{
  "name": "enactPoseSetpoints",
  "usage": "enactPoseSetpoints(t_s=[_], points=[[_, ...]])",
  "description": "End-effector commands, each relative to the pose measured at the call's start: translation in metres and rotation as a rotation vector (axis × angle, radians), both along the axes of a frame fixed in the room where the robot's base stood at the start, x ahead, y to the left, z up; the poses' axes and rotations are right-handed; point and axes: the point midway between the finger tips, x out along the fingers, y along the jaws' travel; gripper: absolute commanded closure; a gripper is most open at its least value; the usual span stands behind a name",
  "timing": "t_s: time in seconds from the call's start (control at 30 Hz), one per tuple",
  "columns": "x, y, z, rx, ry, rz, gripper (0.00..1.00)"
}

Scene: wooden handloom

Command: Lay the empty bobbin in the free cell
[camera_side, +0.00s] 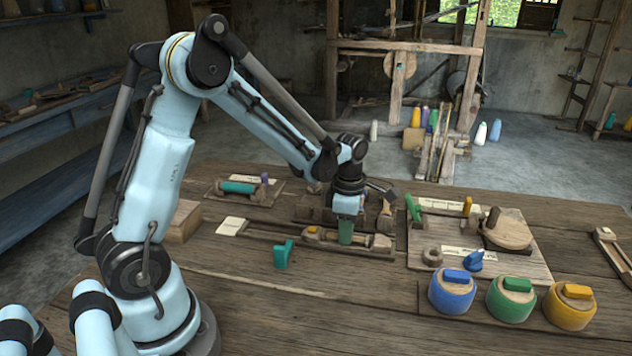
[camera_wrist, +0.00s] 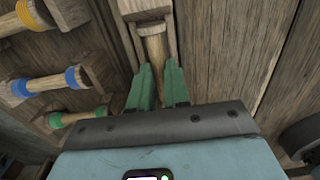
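My gripper (camera_side: 345,232) points down over a long, low wooden holder (camera_side: 376,244) near the middle of the bench. In the wrist view its two green fingers (camera_wrist: 160,75) stand on either side of a plain wooden bobbin (camera_wrist: 154,46) with no coloured band. This bobbin lies in a wooden slot, its far end against a wooden block (camera_wrist: 144,6). I cannot tell whether the fingers touch it. To the left lie bobbins with a yellow band (camera_wrist: 24,14), a blue band (camera_wrist: 20,87) and a green band (camera_wrist: 56,120). I cannot make out which cell is free.
A teal piece (camera_side: 283,253) stands in front of the holder. Blue (camera_side: 452,292), green (camera_side: 511,299) and yellow (camera_side: 570,305) round pots stand at front right. A board (camera_side: 510,268) with small tools lies behind them.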

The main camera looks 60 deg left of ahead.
Motion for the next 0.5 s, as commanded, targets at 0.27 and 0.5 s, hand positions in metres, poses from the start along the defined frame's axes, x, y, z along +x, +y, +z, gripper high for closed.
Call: enactPoseSetpoints(t_s=[0.27,0.5], points=[[0.0000,0.0000,0.0000,0.000,0.000,0.000,1.00],[0.0001,0.0000,0.0057,0.000,0.000,0.000,0.99]])
